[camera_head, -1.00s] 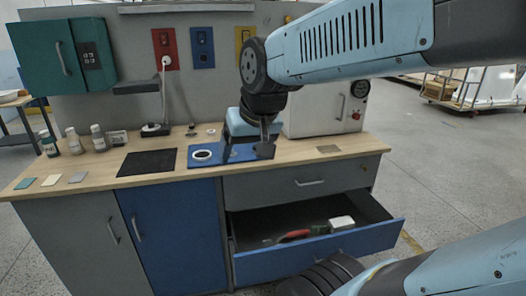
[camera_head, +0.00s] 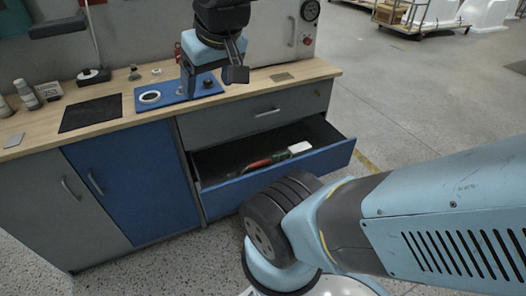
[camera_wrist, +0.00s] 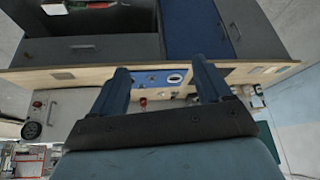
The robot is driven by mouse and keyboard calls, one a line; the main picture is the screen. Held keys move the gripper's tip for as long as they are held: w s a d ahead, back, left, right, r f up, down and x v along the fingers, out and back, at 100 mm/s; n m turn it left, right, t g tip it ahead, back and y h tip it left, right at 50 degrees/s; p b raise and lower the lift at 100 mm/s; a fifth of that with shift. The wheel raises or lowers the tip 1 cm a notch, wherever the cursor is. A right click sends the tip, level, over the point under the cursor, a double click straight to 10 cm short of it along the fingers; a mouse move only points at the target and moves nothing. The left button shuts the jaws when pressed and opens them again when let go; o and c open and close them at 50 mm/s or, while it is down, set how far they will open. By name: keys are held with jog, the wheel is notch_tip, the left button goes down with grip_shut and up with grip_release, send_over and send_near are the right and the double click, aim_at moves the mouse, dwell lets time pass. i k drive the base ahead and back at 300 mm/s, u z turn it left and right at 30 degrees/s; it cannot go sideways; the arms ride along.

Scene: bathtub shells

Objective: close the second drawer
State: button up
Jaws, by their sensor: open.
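The second drawer (camera_head: 285,168), with a blue front, stands pulled open below a closed grey top drawer (camera_head: 235,120) with a bar handle. A red-and-green object (camera_head: 258,164) and a white block (camera_head: 299,147) lie inside it. In the upside-down wrist view, part of the open drawer (camera_wrist: 85,22) shows at top left. My gripper (camera_head: 233,62) is above the worktop, up and left of the drawer, touching neither. In the wrist view, my gripper (camera_wrist: 163,75) has its two fingers wide apart with nothing between them. My arm covers the floor in front of the drawer's right part.
The worktop (camera_head: 110,95) carries a blue plate (camera_head: 178,93), a black mat (camera_head: 90,113) and several bottles at left. A closed blue cupboard door (camera_head: 135,180) is left of the drawer. Floor (camera_head: 420,95) is clear at right; a trolley stands far back.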

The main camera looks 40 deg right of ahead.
aim_at(332, 151)
jog(key=u, duration=0.15)
jog(key=k, duration=1.55)
jog(key=z, duration=0.65)
jog(key=i, duration=1)
jog(key=u, duration=0.05)
